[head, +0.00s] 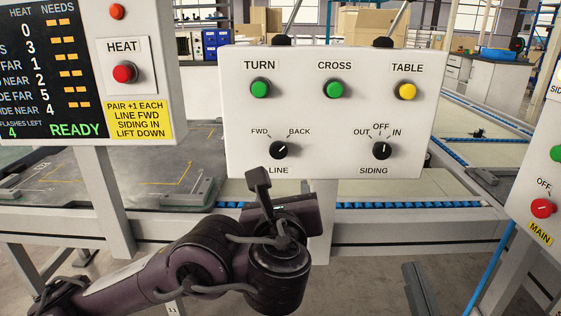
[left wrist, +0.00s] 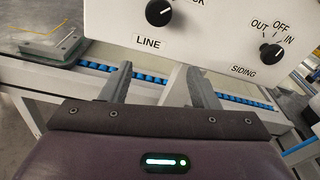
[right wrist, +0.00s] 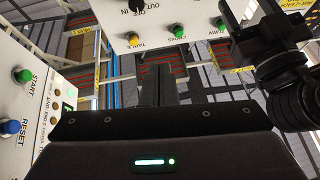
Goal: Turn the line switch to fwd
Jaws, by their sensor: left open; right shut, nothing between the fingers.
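The line switch (head: 279,150) is a black round knob at the lower left of the white control panel (head: 325,120). Its white mark points up and right, toward BACK and away from FWD. It also shows in the left wrist view (left wrist: 159,13). My left gripper (head: 280,196) is just below the knob, apart from it. Its fingers stand open and empty in the left wrist view (left wrist: 160,86). My right gripper (right wrist: 158,90) is shut and empty in the right wrist view, with a panel beyond it.
The siding knob (head: 382,150) is right of the line switch. Green turn (head: 260,89) and cross (head: 334,89) buttons and a yellow table button (head: 407,91) sit above. A heat display panel (head: 85,70) stands left, a red main switch (head: 542,208) right.

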